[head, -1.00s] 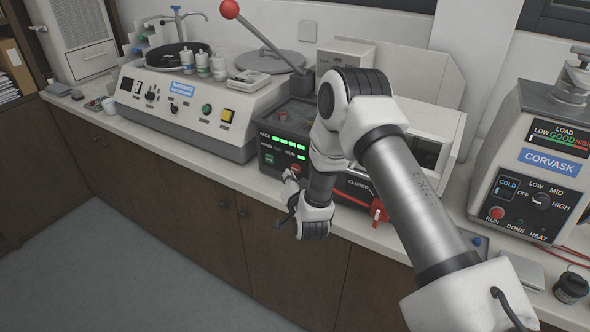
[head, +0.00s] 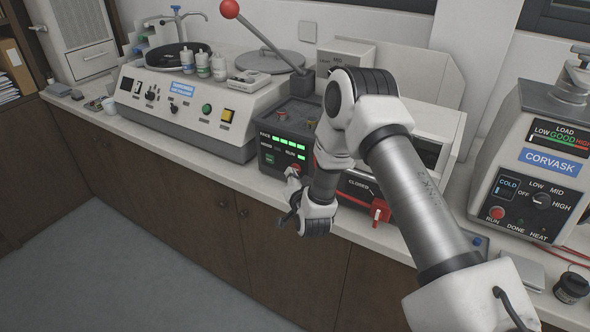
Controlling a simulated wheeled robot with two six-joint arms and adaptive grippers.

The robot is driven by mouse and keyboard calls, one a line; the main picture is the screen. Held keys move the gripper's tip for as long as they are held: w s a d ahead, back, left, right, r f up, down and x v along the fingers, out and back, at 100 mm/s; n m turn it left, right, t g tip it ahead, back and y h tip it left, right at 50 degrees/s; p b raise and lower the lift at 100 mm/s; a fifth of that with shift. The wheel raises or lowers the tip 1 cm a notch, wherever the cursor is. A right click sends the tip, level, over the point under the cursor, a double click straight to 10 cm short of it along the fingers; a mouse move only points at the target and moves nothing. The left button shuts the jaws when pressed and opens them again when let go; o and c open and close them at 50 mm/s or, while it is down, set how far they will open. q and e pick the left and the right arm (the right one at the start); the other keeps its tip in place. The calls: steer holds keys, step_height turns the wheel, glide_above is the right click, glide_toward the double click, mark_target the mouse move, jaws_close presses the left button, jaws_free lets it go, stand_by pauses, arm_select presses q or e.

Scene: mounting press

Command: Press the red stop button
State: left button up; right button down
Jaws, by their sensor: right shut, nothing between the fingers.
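The red stop button (head: 297,168) is on the lower right of the front panel of the black press unit (head: 270,163). My right gripper (head: 291,175) is shut and empty. Its fingertips are right at the red button and hide part of it; I cannot tell if they touch it. A green button (head: 269,159) is on the same panel, left of the red one. Green lights glow above, including the one by "RUN". My left gripper is not in view.
A red-knobbed lever (head: 262,34) rises behind the press unit. A grey machine (head: 185,115) stands to the left. A drawer unit with a red latch (head: 380,210) is to the right, close to my right forearm. The Corvask machine (head: 540,160) is at far right.

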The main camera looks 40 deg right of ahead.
steer(key=shift+w+d, duration=0.1)
steer(key=shift+d, duration=0.15)
stand_by(0.3)
steer(key=shift+a, duration=0.15)
steer(key=shift+s+a, duration=0.3)
steer(key=shift+a, duration=0.3)
steer(key=shift+s+a+f+b, duration=0.1)
steer(key=shift+s+a+b, duration=0.05)
steer(key=shift+a+b, duration=0.25)
steer(key=a, duration=0.1)
steer(key=s+a, duration=0.1)
steer(key=a, duration=0.2)
steer(key=shift+s+b, duration=0.35)
steer(key=shift+b, duration=0.05)
steer(key=shift+d, duration=0.1)
